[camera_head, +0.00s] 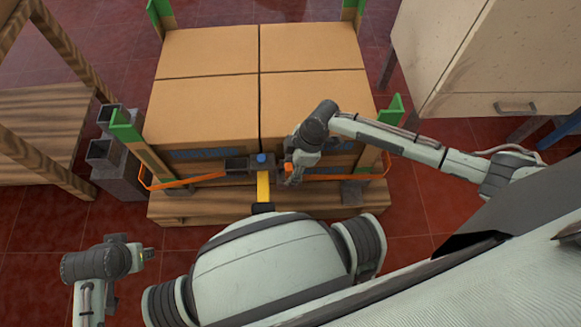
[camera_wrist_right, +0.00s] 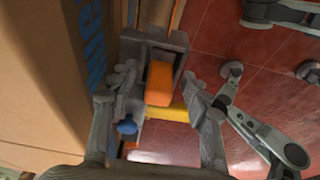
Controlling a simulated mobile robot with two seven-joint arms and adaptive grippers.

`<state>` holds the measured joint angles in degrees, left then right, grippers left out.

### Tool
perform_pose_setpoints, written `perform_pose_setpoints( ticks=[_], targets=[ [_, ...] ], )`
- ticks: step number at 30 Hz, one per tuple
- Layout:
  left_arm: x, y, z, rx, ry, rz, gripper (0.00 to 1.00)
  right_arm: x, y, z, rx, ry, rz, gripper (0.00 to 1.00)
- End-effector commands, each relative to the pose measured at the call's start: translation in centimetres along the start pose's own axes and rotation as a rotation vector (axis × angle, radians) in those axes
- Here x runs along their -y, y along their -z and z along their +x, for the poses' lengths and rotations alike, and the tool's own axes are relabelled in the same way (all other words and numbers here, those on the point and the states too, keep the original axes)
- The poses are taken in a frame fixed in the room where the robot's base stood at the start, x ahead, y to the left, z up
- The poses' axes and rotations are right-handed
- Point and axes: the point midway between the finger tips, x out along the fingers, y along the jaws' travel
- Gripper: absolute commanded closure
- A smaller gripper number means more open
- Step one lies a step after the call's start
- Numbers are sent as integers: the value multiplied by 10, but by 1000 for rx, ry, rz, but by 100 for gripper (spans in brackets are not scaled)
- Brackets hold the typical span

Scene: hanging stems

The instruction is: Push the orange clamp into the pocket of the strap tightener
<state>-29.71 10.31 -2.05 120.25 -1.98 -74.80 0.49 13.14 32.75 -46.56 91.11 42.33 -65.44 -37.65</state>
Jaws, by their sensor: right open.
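The strap tightener (camera_head: 237,164) is a dark grey fitting on the orange strap along the near side of the boxes. It has a blue knob (camera_head: 261,158) and a yellow handle (camera_head: 263,188) pointing towards me. In the right wrist view its grey frame (camera_wrist_right: 180,42) surrounds a recess. The orange clamp (camera_wrist_right: 160,83) lies between the fingers of my open right gripper (camera_wrist_right: 160,92), at the recess; how deep it sits I cannot tell. My right gripper also shows in the head view (camera_head: 293,176), just right of the tightener. My left gripper (camera_head: 143,253) is low at the left, its fingers unclear.
Cardboard boxes (camera_head: 210,104) stand on a wooden pallet (camera_head: 180,207) between green-topped posts (camera_head: 124,128). An orange strap (camera_head: 190,181) runs along their front. A wooden table (camera_head: 45,115) is at the left, a pale cabinet (camera_head: 500,60) at the right. The red floor (camera_head: 45,215) at lower left is clear.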

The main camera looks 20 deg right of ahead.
Motion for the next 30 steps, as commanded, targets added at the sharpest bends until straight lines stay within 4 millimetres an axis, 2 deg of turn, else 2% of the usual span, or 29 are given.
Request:
perform_pose_setpoints(
  ticks=[5, 12, 18, 23, 30],
  targets=[
    [0, 0, 0, 0, 0, 0, 70, -1, -1, -22, 0, -4, -3, 52],
    [0, 0, 0, 0, 0, 0, 70, -1, -1, -74, 1, -4, -2, 52],
    [0, 0, 0, 0, 0, 0, 70, -1, 0, -107, -1, -4, -1, 52],
    [0, 0, 0, 0, 0, 0, 70, -1, 0, -118, -1, -2, -1, 52],
    [0, 0, 0, 0, 0, 0, 70, 0, 1, -119, -2, -2, 1, 52]
  ],
)
